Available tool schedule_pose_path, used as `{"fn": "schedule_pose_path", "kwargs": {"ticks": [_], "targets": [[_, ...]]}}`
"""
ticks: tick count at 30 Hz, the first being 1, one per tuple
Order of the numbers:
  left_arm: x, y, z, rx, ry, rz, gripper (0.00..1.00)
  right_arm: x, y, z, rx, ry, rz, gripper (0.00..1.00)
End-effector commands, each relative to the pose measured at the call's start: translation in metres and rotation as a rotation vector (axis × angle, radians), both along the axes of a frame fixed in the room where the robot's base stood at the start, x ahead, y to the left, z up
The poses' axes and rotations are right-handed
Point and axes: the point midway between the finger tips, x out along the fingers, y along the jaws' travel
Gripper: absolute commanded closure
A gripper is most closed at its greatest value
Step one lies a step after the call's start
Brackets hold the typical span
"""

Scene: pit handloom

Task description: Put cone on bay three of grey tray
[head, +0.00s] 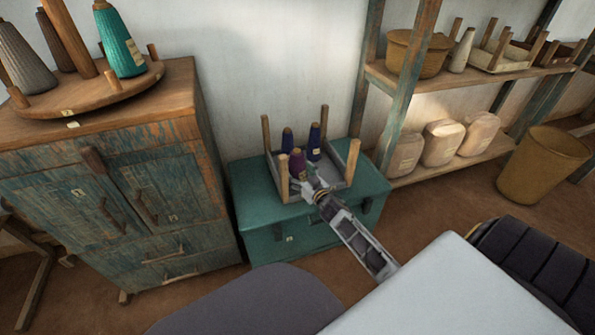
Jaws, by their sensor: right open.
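The grey tray (341,176), with wooden corner posts, sits on a green chest. A purple cone (298,164) stands upright in the tray's near part. A dark blue cone (287,141) and a blue cone (314,143) stand behind it. My right gripper (307,184) is open at the near side of the tray, close to the base of the purple cone. I cannot tell whether it touches the cone. The gripper hides part of the tray's near edge, and the bay marks are too small to read. My left gripper is out of view.
The green chest (262,215) stands against the wall. A worn blue cabinet (180,190) at left bears a round wooden stand (90,92) with a teal cone (120,45) and grey cone (25,60). Shelves with baskets and sacks (442,143) are at right, beside a bin (541,166).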

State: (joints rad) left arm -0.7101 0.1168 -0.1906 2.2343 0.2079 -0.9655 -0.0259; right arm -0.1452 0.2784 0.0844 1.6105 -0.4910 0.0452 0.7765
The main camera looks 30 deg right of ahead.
Motion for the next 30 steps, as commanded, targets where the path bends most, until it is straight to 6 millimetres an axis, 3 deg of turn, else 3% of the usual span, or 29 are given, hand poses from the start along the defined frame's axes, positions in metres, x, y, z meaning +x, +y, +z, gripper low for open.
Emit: {"fn": "schedule_pose_path", "kwargs": {"ticks": [30], "targets": [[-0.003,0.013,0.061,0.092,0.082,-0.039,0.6,-0.092,0.004,0.006,0.001,0.0,-0.001,0.23]]}}
